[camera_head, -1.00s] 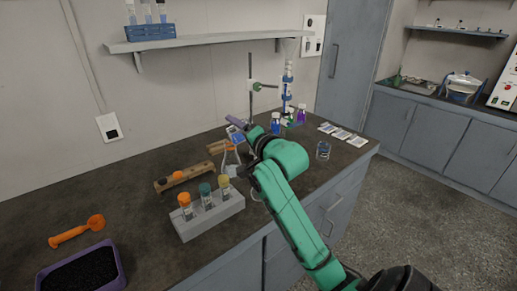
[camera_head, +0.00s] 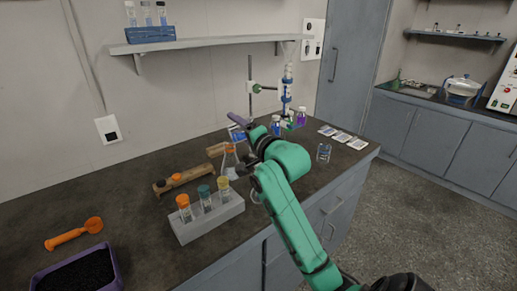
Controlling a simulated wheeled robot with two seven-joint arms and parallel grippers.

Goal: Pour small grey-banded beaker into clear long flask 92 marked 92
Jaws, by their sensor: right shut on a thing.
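My right gripper (camera_head: 238,125) is in the middle of the view, high over the bench, with its wrist turned to the left. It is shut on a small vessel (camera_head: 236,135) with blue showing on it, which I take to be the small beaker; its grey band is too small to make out. A clear long-necked flask (camera_head: 229,163) stands on the bench just below it. The held vessel appears close above the flask's mouth, but I cannot tell whether they touch. The mark 92 cannot be read. My left gripper is out of view.
A white rack (camera_head: 208,222) with several capped tubes stands in front of the flask. A wooden holder (camera_head: 182,181) lies to its left. A glass beaker (camera_head: 323,153) and white cards (camera_head: 343,136) are at right. An orange scoop (camera_head: 75,234) lies front left.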

